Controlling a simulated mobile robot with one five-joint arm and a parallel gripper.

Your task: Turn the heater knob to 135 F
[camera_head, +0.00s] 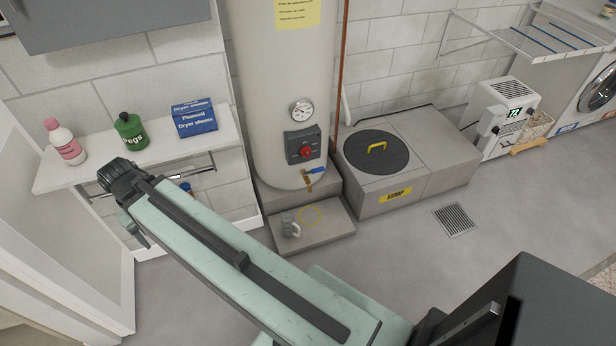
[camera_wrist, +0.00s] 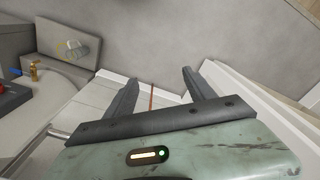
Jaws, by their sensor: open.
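The heater (camera_head: 270,60) is a tall cream tank with a dark control panel (camera_head: 290,137) low on its front. A red knob (camera_head: 305,152) sits on that panel; its setting is too small to read. A round white dial gauge (camera_head: 301,109) is above it. In the wrist view, part of the red knob (camera_wrist: 4,88) shows at the left edge. My gripper (camera_wrist: 160,78) is open and empty, with its fingers apart and the knob off to their left.
A brass tap (camera_head: 309,182) with a blue handle sticks out below the panel. A grey mug (camera_head: 290,227) stands on the low step (camera_head: 335,223). A shelf (camera_head: 90,172) with bottles and a blue box (camera_head: 194,117) is left. The sump lid (camera_head: 376,165) is right; floor in front is clear.

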